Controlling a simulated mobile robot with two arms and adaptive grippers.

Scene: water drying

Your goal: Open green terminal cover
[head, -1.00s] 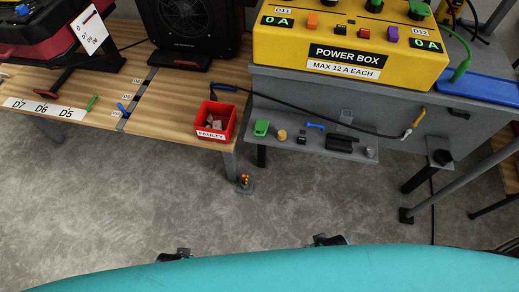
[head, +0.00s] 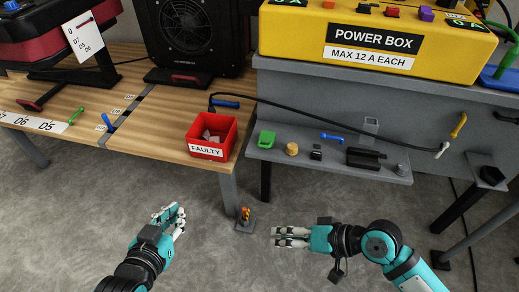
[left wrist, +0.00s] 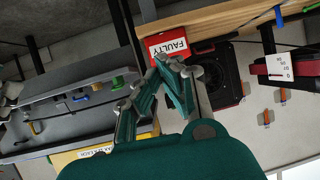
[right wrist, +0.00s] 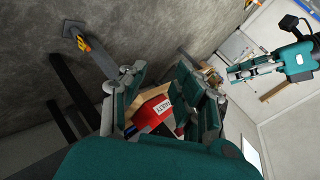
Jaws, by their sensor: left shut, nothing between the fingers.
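A small green part (head: 267,139) sits at the left end of the grey shelf (head: 345,158); I cannot tell whether it is the terminal cover. The top of the yellow power box (head: 300,42) is cut off by the upper edge of the head view. My left gripper (head: 178,213) is shut and empty, in the air below and left of the red bin. Its closed fingers show in the left wrist view (left wrist: 172,66). My right gripper (head: 276,237) is open and empty, in the air below the shelf. Its spread fingers show in the right wrist view (right wrist: 158,78).
A red bin marked FAULTY (head: 211,136) stands at the wooden table's (head: 165,125) corner. A black cable (head: 330,119) runs across in front of the power box. A yellow part, a blue wrench-like part and black parts (head: 366,158) lie on the shelf.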

